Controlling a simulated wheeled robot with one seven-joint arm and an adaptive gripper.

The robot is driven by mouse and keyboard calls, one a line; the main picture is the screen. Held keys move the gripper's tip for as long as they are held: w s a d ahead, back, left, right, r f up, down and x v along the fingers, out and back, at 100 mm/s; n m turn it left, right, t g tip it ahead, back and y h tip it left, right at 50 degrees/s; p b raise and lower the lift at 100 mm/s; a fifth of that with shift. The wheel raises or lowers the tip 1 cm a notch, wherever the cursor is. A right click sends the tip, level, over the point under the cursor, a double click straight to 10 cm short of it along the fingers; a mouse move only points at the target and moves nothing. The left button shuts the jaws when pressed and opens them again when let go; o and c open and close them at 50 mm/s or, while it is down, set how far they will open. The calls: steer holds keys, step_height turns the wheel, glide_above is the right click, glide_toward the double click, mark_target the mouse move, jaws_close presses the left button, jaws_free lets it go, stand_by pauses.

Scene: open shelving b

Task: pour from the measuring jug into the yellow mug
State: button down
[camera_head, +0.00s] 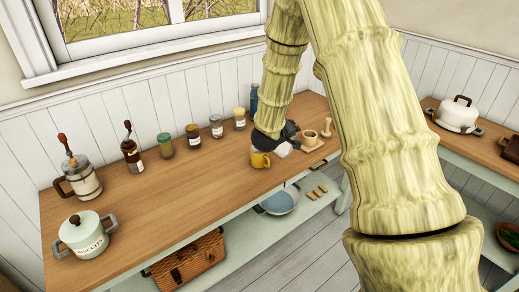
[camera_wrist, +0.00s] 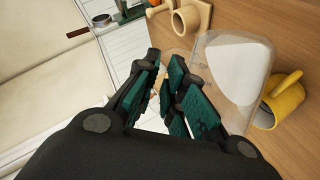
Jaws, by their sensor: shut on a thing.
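The measuring jug (camera_wrist: 240,68) is clear, with white contents, beside my gripper (camera_wrist: 168,82) in the wrist view. My gripper is shut on the jug, apparently at its handle, which the fingers mostly hide. In the head view the yellow mug (camera_head: 260,159) is near the counter's front edge. My gripper (camera_head: 290,134) is right of it, and the jug (camera_head: 283,150) shows only as a small pale patch. I cannot tell the jug's exact tilt.
A wooden holder with a round cup (camera_head: 311,139) and a wooden stamp-like piece (camera_head: 327,127) stand to the right. Several jars (camera_head: 193,136) line the back. The counter's middle (camera_head: 180,195) is clear.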

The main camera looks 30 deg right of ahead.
steer(key=shift+w+a+r+n+g+h, duration=0.15)
steer(key=shift+w+a+r+n+h, duration=0.1)
steer(key=shift+w+a+n, duration=0.15)
steer(key=shift+w+a+r+n+g+h, duration=0.15)
steer(key=shift+w+a+n+h, duration=0.15)
steer(key=shift+w+n, duration=0.15)
stand_by(3.6)
steer(key=shift+w+a+r+n+p, duration=0.2)
steer(key=shift+w+r+n+p, duration=0.05)
steer(key=shift+w+r+p, duration=0.1)
stand_by(2.4)
steer(key=shift+s+d+f, duration=0.2)
steer(key=shift+s+f, duration=0.1)
steer(key=shift+f, duration=0.05)
steer(key=shift+s+d+f+m+y+b, duration=0.15)
steer(key=shift+s+d+m+y+b, duration=0.05)
steer(key=shift+s+d+m, duration=0.2)
steer(key=shift+s+d+f+m+y+b, duration=0.15)
steer(key=shift+s+d+m, duration=0.15)
steer(key=shift+m, duration=0.2)
steer(key=shift+s+d+f+m+t, duration=0.2)
steer(key=shift+s+m+t, duration=0.1)
steer(key=shift+m+t, duration=0.1)
steer(key=shift+y, duration=0.3)
